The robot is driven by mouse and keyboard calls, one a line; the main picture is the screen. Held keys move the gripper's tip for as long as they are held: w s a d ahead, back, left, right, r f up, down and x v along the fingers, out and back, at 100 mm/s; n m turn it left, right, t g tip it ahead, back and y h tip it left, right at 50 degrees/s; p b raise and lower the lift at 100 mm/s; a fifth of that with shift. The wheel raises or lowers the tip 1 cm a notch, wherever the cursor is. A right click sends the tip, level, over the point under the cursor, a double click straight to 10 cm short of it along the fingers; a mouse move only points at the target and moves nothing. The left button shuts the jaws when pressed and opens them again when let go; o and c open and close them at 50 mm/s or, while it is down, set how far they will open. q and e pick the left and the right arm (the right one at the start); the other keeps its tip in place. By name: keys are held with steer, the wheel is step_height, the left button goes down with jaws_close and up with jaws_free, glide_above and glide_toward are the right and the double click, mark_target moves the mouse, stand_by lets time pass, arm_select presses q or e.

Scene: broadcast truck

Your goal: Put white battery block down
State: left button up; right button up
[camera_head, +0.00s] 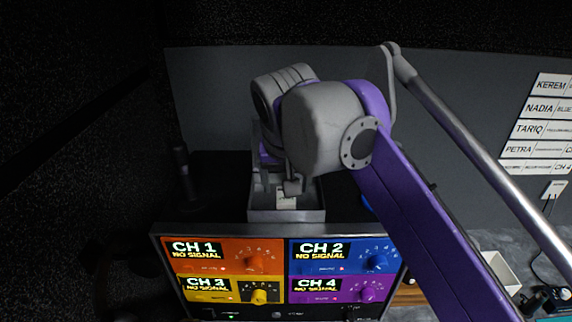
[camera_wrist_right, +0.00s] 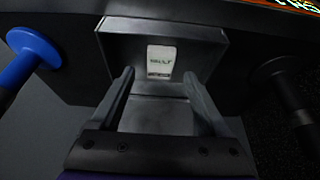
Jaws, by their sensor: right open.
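The white battery block (camera_head: 286,197) sits in a grey open-topped bin (camera_head: 287,216) behind the channel panel. In the right wrist view the white block (camera_wrist_right: 161,61) shows dark lettering and lies near one end wall of the bin (camera_wrist_right: 213,37). My right gripper (camera_head: 279,187) reaches down into the bin from above. In the wrist view its two fingers (camera_wrist_right: 160,78) are spread, with the block showing between and beyond their tips; no contact is visible. My arm hides part of the bin in the head view. My left gripper is out of view.
The panel (camera_head: 276,272) with four coloured channel sections stands in front of the bin. A blue round-headed object (camera_wrist_right: 36,47) and a dark upright object (camera_head: 184,173) stand beside the bin. A white open container (camera_head: 499,270) is at the right.

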steer(key=v, duration=0.9)
steer(key=shift+f, duration=0.2)
